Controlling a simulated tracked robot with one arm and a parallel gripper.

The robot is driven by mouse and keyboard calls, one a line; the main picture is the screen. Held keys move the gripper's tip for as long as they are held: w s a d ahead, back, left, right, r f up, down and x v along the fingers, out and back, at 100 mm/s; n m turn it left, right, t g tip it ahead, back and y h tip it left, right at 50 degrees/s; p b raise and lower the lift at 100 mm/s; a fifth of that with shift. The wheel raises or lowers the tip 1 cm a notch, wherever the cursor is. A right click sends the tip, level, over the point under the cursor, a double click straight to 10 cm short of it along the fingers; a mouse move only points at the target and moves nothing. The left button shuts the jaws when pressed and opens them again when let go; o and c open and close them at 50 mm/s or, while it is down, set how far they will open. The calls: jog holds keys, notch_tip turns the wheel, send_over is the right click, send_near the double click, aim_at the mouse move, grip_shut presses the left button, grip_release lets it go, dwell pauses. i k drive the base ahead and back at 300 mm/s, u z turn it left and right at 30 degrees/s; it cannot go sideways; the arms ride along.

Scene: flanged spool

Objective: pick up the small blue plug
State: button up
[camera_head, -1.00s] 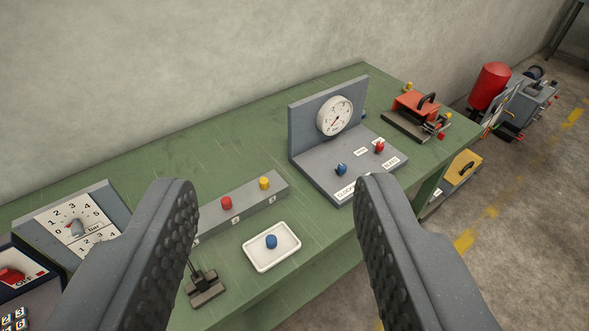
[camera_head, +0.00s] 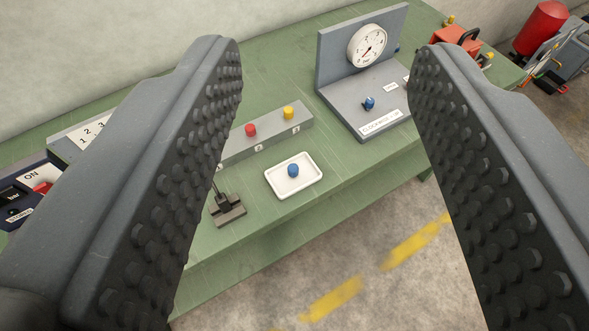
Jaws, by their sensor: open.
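The small blue plug (camera_head: 293,170) sits in a shallow white tray (camera_head: 309,187) near the front edge of the green bench. My gripper (camera_head: 330,50) is open and empty, with its two studded jaws wide apart in the foreground. The plug and tray show between the jaws, farther off and apart from them. The left jaw hides part of the bench's left side, and the right jaw hides part of the gauge panel's base.
A grey block (camera_head: 270,139) with a red plug (camera_head: 250,129) and a yellow plug (camera_head: 288,112) stands behind the tray. A small dark lever stand (camera_head: 228,210) is left of it. A gauge panel (camera_head: 335,55) with a blue knob (camera_head: 369,103) stands to the right.

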aim_at(293, 169)
jog(key=u, duration=2.3)
jog(key=k, duration=0.8)
jog(key=z, duration=1.7)
jog(key=i, duration=1)
jog(key=z, duration=0.05)
